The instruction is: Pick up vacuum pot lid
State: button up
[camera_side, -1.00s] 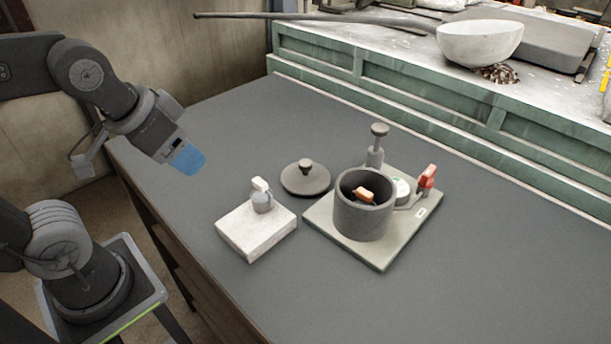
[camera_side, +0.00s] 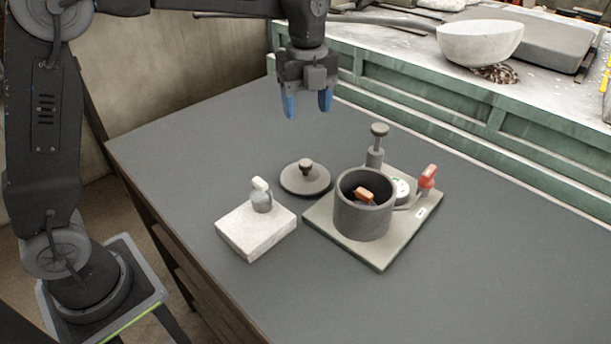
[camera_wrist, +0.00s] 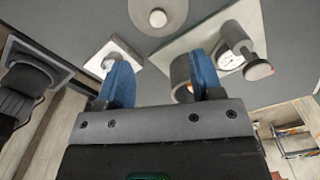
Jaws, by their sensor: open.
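The vacuum pot lid (camera_side: 305,180) is a dark grey round disc with a small knob on top. My gripper (camera_side: 307,104) has blue fingertips, points down, and hangs well above the table behind the lid. It is open and empty. In the wrist view its two blue fingers (camera_wrist: 161,84) stand apart, with the lid beyond them. The open grey pot (camera_side: 363,218) stands to the right of the lid, with an orange-brown item inside.
The pot stands on a light base plate (camera_side: 385,258) with a grey pump post (camera_side: 376,146), a gauge and a red-handled valve (camera_side: 427,178). A white block (camera_side: 250,245) carries a small grey bottle (camera_side: 261,198). The table's left and front areas are clear.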

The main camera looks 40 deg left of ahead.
send_over(306, 162)
jog(key=f, duration=0.8)
jog(key=shift+w+a, duration=0.25)
jog(key=shift+w, duration=0.05)
jog(key=shift+s+d+f, duration=0.1)
jog(key=shift+s+f, duration=0.1)
jog(key=shift+f, duration=1.2)
jog(key=shift+s+d+f, duration=0.1)
jog(key=shift+s+f, duration=0.05)
jog(key=shift+f, duration=1.2)
jog(key=shift+r, duration=0.1)
grip_shut()
